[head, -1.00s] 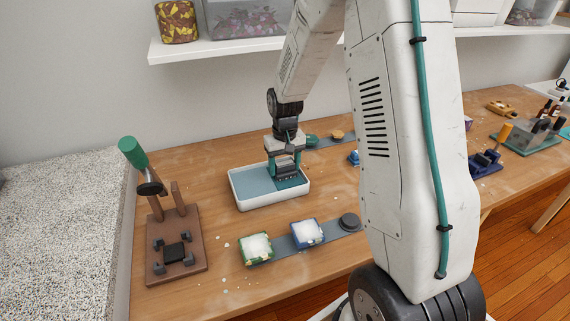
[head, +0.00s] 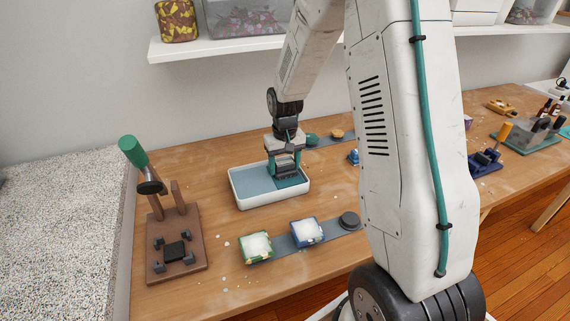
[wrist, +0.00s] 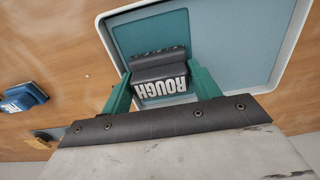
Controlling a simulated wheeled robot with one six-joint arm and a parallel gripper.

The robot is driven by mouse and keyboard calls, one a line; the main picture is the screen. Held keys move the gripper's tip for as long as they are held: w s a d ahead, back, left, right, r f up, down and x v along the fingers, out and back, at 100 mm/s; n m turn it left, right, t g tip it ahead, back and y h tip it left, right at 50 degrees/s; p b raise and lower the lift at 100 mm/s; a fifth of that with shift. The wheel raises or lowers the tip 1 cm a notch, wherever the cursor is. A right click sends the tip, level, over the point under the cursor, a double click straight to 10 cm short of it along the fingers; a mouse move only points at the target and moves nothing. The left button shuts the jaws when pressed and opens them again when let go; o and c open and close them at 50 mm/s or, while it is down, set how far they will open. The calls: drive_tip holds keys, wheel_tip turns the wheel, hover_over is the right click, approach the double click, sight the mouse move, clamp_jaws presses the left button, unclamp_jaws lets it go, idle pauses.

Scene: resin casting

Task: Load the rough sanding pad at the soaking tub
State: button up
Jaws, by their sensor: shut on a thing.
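The rough sanding pad (wrist: 160,68) is a dark grey block with "ROUGH" in white letters, seen in the wrist view. My gripper (wrist: 158,80) is shut on it, with a teal finger on each side. In the head view my gripper (head: 286,166) points down over the right part of the soaking tub (head: 241,197). The tub is a white-rimmed tray with blue-grey liquid or floor inside. The pad appears low within the tub's walls. I cannot tell whether it touches the bottom.
A brown press stand (head: 165,262) with a green handle is at the left. In front of the tub, a grey strip (head: 283,244) carries two white-topped blocks and a dark round piece (head: 349,220). A shelf (head: 180,52) hangs behind.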

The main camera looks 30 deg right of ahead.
sight(285, 162)
drive_tip(key=shift+r, duration=3.45)
